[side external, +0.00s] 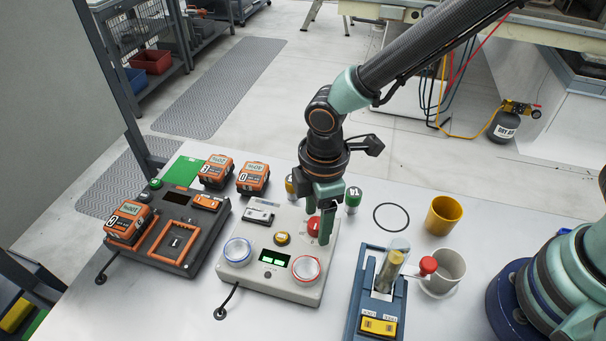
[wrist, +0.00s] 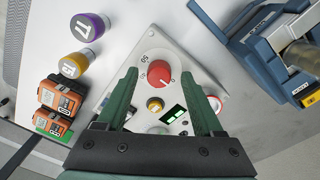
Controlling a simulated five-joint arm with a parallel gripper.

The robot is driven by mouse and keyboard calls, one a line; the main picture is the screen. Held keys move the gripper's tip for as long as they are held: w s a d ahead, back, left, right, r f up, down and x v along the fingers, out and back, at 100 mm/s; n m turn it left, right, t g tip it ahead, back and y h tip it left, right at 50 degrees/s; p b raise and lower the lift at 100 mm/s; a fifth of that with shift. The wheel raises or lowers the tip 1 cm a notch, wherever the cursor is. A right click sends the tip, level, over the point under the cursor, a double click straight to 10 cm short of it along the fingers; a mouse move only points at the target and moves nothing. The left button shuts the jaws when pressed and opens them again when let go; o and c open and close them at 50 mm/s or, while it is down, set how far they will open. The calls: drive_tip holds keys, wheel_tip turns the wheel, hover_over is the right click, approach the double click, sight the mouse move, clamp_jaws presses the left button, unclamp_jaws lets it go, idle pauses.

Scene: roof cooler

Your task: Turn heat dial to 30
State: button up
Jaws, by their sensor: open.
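The red dial (wrist: 160,74) sits on the light grey control box (wrist: 193,75), with a white pointer mark on it and small printed figures around it, one reading like 50. Its exact setting is too small to tell. In the side external view the red dial (side external: 313,226) is partly hidden by my gripper (side external: 322,236), which points down at the back right of the box. In the wrist view my gripper (wrist: 160,68) is open, its green fingers on either side of the dial. Nothing is held, and I cannot tell whether the fingers touch the dial.
The box also has a yellow button (side external: 283,238), a green-lit display (side external: 273,257), a blue-ringed knob (side external: 238,250) and a red-ringed knob (side external: 306,268). A dark charger station (side external: 191,238) stands left; a blue lever fixture (side external: 361,285) stands close on the right. Small capped bottles stand behind.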

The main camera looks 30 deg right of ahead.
drive_tip(key=shift+f, duration=0.2)
clamp_jaws()
drive_tip(key=shift+m, duration=0.3)
drive_tip(key=m, duration=0.5)
drive_tip(key=shift+s+a, duration=0.1)
drive_tip(key=m, duration=0.6)
drive_tip(key=shift+g, duration=0.3)
idle(0.4)
